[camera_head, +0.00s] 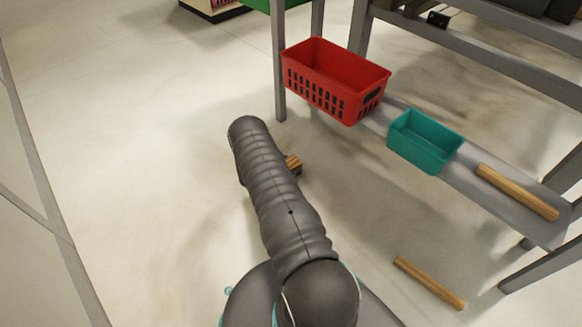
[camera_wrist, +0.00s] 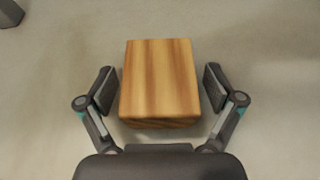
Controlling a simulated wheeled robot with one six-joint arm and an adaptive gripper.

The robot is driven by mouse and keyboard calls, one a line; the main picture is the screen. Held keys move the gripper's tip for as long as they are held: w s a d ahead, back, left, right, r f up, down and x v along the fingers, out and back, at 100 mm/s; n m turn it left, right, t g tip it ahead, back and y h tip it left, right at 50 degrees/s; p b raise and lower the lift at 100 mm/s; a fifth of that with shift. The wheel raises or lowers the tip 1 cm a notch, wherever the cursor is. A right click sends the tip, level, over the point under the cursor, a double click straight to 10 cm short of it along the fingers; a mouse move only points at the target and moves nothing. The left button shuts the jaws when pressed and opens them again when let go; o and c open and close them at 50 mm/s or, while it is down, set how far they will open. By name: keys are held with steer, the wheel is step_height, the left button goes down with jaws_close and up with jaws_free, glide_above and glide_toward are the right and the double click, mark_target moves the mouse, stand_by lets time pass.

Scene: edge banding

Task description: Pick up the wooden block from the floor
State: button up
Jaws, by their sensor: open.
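The wooden block (camera_wrist: 160,80) lies on the pale floor, seen from above in the wrist view with striped brown grain. In the head view a small part of the block (camera_head: 293,163) shows beside my arm, which hides the rest. My gripper (camera_wrist: 159,88) is open, with one finger on each side of the block. A narrow gap shows between each finger and the block. The fingertips reach about the block's middle in the picture. My gripper is hidden behind my arm in the head view.
A red basket (camera_head: 335,80) and a teal bin (camera_head: 425,140) sit on the low grey shelf (camera_head: 480,205) of a metal rack at right. A wooden strip (camera_head: 517,191) lies on that shelf. Another strip (camera_head: 429,283) lies on the floor. Floor left of my arm is clear.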

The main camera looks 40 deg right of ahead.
steer(key=c, duration=1.3)
